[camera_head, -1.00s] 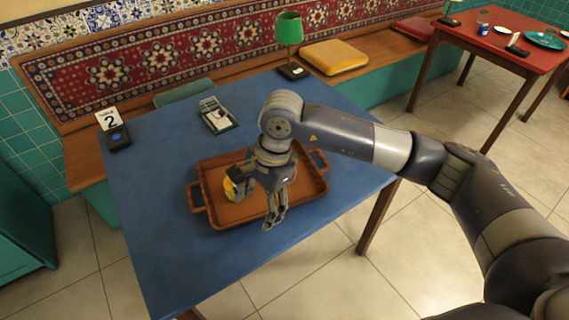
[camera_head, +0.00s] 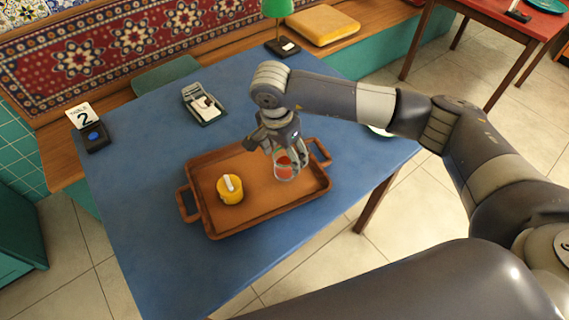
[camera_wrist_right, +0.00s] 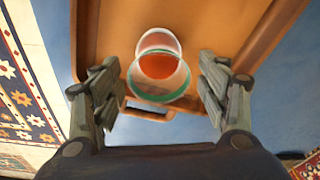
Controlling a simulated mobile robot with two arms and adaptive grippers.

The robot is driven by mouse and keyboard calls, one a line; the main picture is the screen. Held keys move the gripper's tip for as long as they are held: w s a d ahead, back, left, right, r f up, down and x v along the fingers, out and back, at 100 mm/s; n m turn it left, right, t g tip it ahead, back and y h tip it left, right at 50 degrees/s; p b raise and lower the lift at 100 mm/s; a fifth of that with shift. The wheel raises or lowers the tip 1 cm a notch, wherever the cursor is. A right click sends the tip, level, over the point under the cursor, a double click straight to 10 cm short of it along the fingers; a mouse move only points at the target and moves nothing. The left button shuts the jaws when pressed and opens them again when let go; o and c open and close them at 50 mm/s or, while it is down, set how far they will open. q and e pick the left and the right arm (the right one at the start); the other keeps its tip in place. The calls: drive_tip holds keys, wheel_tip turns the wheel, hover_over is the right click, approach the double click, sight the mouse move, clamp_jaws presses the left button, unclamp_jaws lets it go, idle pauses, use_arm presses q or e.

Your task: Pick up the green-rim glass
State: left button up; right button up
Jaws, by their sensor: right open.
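The green-rim glass (camera_head: 284,171) stands upright in the brown tray (camera_head: 246,228), toward its right side, with red-orange liquid in it. In the right wrist view the glass (camera_wrist_right: 160,68) is between the two fingers, its green rim nearest the camera, with a gap on each side. My right gripper (camera_head: 288,158) is open just above and around the upper part of the glass in the head view and partly hides it. Contact with the glass is not visible. My left gripper is not in view.
A yellow lidded pot (camera_head: 231,190) stands in the tray left of the glass. A grey device (camera_head: 204,104), a table-number stand (camera_head: 92,130) and a green lamp (camera_head: 279,12) are farther back. A pale plate (camera_head: 378,131) is partly behind my arm. The table's front-left area (camera_head: 150,260) is clear.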

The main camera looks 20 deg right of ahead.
sight(286, 162)
drive_tip(key=f, duration=0.3)
drive_tip(key=f+p, duration=0.1)
drive_tip(key=shift+w+d+f, duration=0.1)
drive_tip(key=shift+d+f, duration=0.2)
drive_tip(key=shift+f, duration=0.1)
drive_tip(key=c, duration=1.2)
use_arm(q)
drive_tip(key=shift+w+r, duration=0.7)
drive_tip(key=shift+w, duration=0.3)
use_arm(e)
drive_tip(key=shift+c, duration=0.2)
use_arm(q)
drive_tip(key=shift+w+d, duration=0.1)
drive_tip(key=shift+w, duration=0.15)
use_arm(e)
drive_tip(key=shift+r, duration=0.15)
